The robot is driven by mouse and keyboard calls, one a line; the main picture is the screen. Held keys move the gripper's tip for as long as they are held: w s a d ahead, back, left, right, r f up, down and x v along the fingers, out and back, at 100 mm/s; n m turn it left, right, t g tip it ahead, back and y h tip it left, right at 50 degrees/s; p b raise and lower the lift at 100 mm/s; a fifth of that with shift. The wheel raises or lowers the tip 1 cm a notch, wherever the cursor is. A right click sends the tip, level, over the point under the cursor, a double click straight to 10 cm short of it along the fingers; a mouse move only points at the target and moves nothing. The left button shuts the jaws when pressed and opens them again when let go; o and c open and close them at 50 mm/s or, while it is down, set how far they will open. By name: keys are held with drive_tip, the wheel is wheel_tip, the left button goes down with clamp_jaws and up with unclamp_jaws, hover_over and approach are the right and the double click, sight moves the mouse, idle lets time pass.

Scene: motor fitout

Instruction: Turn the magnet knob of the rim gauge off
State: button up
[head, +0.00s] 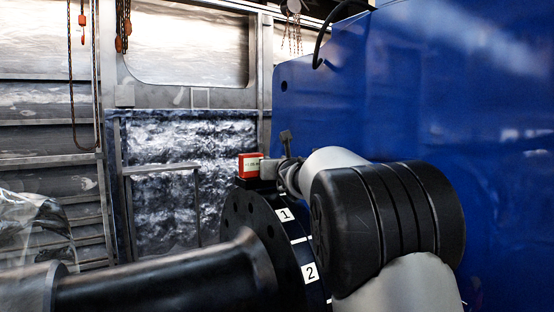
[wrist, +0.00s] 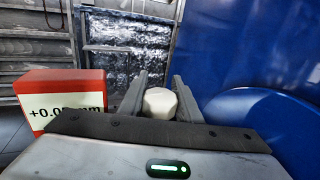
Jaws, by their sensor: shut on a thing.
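The rim gauge is a red box (head: 249,165) with a white display, on top of the black flange. In the wrist view the red gauge box (wrist: 62,92) is at the left, its display partly hidden by my gripper body. A pale, faceted knob (wrist: 160,101) sits between my two fingers in the wrist view. My gripper (wrist: 160,85) is shut on this knob, one finger on each side. In the head view my gripper (head: 281,175) is just right of the gauge box, small and partly hidden by my arm. The knob's turn position cannot be read.
The black flange (head: 240,214) carries labels 1 and 2 on its rim, with a dark shaft (head: 170,275) running left. A large blue housing (head: 440,90) fills the right side, close to my arm. Chains (head: 69,60) hang at the back left.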

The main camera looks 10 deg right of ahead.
drive_tip(key=n+g+y+p, duration=0.1)
drive_tip(key=n+y+p, duration=0.1)
drive_tip(key=p, duration=0.3)
drive_tip(key=a+n+g+y+p, duration=0.1)
drive_tip(key=n+y+p, duration=0.2)
drive_tip(key=y+p, duration=0.2)
drive_tip(key=a+n+g+y+p, duration=0.1)
drive_tip(key=n+g+y+p, duration=0.1)
drive_tip(key=y+p, duration=0.2)
drive_tip(key=shift+s+r+n+p, duration=0.3)
drive_tip(key=shift+s+r+p, duration=0.1)
drive_tip(key=shift+p, duration=0.7)
drive_tip(key=g+p, duration=0.1)
drive_tip(key=n+y+p, duration=0.1)
drive_tip(key=n+g+y+p, duration=0.1)
drive_tip(key=shift+s+a+f+g, duration=0.1)
drive_tip(key=shift+s+a+g, duration=0.15)
drive_tip(key=shift+a+g, duration=0.1)
drive_tip(key=shift+s+a+f+n+g+y+p, duration=0.1)
drive_tip(key=shift+s+n+g+y+p, duration=0.05)
drive_tip(key=shift+n+g+y+p, duration=0.45)
drive_tip(key=shift+s+a+f+n+g+y+p, duration=0.1)
drive_tip(key=shift+n+g+y+p, duration=0.3)
drive_tip(key=shift+g+p, duration=0.25)
drive_tip(key=o, duration=0.8)
drive_tip(key=shift+f, duration=0.2)
